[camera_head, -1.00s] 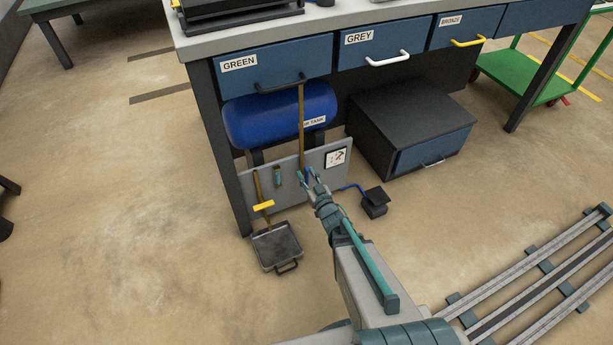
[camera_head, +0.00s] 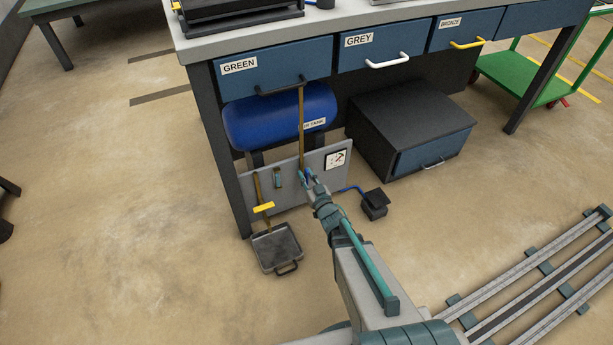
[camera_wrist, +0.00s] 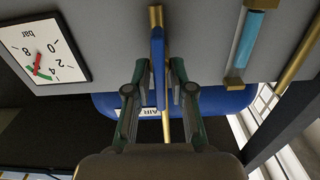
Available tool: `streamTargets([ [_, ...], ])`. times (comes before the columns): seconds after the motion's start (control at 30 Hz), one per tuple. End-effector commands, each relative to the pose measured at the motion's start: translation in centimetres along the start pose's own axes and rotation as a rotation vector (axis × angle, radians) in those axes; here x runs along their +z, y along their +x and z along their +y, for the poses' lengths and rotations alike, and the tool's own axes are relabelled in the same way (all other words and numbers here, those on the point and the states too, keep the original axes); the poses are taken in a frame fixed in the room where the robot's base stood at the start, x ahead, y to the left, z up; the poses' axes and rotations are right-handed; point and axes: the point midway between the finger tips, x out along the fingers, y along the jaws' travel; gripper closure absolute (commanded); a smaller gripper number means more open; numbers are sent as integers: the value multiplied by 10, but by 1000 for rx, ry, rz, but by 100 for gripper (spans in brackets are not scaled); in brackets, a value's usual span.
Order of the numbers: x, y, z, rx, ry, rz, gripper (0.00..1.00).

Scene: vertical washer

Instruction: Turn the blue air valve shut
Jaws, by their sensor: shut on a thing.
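The blue air valve handle (camera_wrist: 158,62) is a flat bar in front of a brass pipe (camera_wrist: 156,15), seen nearly edge-on in the wrist view. My gripper (camera_wrist: 158,70) has one finger on each side of it and is shut on it. In the head view my gripper (camera_head: 306,176) is at the foot of the brass pipe (camera_head: 301,125), in front of the grey panel (camera_head: 325,171). Only a little of the blue handle (camera_head: 308,171) shows there, the rest being hidden by the fingers.
A pressure gauge (camera_wrist: 42,51) with a red needle is beside the valve. A light-blue tube (camera_wrist: 250,38) is on the other side. The blue air tank (camera_head: 265,117) is above the panel. A dustpan (camera_head: 276,247) and a black pedal box (camera_head: 374,204) are nearby.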

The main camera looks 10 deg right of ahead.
Motion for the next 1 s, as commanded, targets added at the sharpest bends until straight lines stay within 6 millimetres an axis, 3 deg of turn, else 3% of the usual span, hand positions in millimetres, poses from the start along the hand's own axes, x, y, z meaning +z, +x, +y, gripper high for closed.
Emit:
streamTargets([
  [0.27,-2,1,2,0,160,-1,100],
  [1.0,0,2,6,0,853,0,100],
])
